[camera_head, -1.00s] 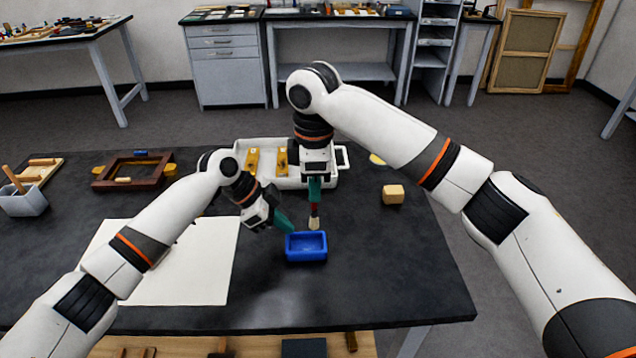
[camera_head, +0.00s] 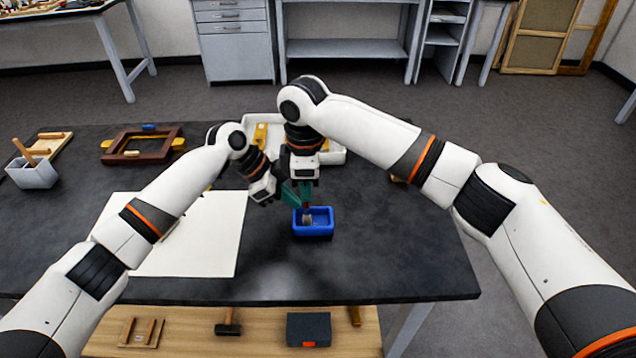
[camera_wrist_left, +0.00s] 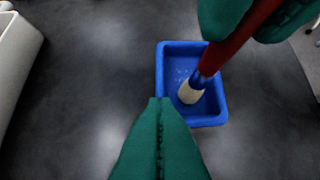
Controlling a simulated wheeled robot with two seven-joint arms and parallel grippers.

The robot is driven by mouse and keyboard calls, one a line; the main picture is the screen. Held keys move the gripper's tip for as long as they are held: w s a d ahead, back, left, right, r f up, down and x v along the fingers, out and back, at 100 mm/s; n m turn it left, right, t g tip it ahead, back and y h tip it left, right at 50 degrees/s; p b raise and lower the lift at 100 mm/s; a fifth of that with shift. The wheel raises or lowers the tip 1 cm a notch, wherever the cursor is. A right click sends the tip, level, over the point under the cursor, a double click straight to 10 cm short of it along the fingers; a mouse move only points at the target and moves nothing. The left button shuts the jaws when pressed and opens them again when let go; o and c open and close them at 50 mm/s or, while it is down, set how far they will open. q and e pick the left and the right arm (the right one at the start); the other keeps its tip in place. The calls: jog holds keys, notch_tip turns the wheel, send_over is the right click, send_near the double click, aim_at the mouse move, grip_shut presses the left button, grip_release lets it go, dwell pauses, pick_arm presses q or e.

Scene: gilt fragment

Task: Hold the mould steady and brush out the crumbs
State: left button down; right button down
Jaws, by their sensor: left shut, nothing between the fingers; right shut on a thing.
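The blue mould (camera_head: 314,234) stands open side up on the black table; in the left wrist view (camera_wrist_left: 223,95) pale specks of crumbs (camera_wrist_left: 180,78) show on its floor. My right gripper (camera_head: 306,200) is shut on a brush with a red handle (camera_wrist_left: 238,38), blue ferrule and pale bristles. The bristles (camera_wrist_left: 190,93) are inside the mould, at or close to its floor. My left gripper (camera_head: 291,198) is shut and empty. Its teal fingertips (camera_wrist_left: 160,104) are at the mould's left side; I cannot tell whether they touch it.
A white tray (camera_head: 333,158) stands behind my grippers. A large pale sheet (camera_head: 190,240) lies to the left, with a dark wooden frame (camera_head: 140,157) and a grey box (camera_head: 34,176) beyond. The table right and in front of the mould is clear.

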pick_arm(q)
jog(key=shift+s+f, duration=0.1)
jog(key=shift+f, duration=0.25)
pick_arm(e)
jog(key=shift+a, duration=0.45)
jog(key=d+r, duration=0.4)
jog(key=r, duration=0.4)
dwell(1.7)
pick_arm(q)
jog(key=shift+r, duration=0.2)
jog(key=shift+w+r, duration=0.25)
jog(key=shift+r, duration=2.85)
pick_arm(e)
jog(key=shift+w, duration=0.1)
